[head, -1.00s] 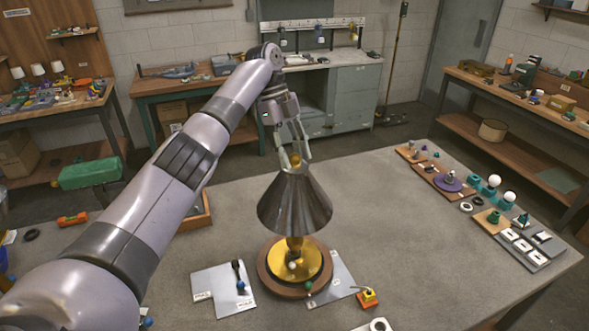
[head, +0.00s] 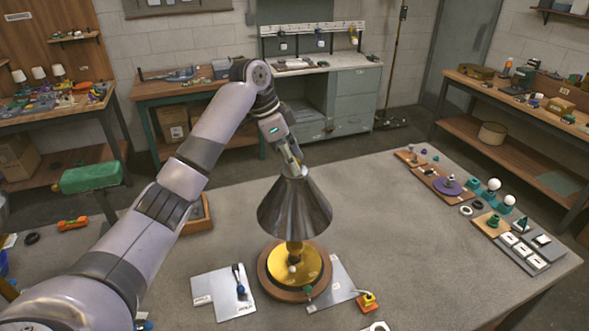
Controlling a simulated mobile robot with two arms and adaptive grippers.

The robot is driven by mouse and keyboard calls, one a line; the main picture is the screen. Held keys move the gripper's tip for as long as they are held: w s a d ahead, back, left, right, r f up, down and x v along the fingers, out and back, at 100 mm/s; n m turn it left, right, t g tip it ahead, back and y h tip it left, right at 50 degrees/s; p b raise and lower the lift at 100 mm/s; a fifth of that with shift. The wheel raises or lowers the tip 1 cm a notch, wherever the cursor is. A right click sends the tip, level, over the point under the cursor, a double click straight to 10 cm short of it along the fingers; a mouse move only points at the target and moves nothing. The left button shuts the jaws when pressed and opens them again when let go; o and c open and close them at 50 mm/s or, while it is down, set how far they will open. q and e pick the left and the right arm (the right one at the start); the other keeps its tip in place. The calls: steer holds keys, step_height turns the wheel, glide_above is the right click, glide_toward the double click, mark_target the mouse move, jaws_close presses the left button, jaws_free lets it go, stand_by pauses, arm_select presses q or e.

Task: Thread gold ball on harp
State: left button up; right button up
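The lamp stands upright on the table, with a dark metal cone shade (head: 294,210) over a gold stem and a round wood and gold base (head: 272,286). My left gripper (head: 292,170) points down at the top opening of the shade. Its fingers are seen nearly edge-on, one in front of the other, so their gap is hidden. The gold ball and the harp top cannot be made out now; the fingers and the shade's rim cover that spot. My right gripper is not in view.
A grey plate with a dark-handled tool (head: 239,283) lies left of the base. A yellow block (head: 367,301) lies to the right. Trays of small parts and white bulbs (head: 494,184) line the table's right side. The table between is clear.

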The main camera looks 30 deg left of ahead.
arm_select(q)
steer(key=n+t, duration=0.1)
steer(key=n, duration=0.2)
steer(key=shift+y, duration=0.4)
steer(key=n+y, duration=0.1)
steer(key=n, duration=0.3)
steer(key=shift+d+t, duration=0.15)
steer(key=shift+t, duration=0.25)
steer(key=shift+s, duration=0.1)
jaws_close()
steer(key=m+h, duration=0.1)
steer(key=m, duration=0.2)
steer(key=shift+g, duration=0.4)
steer(key=m+h, duration=0.1)
steer(key=m, duration=0.2)
steer(key=shift+m+g, duration=0.4)
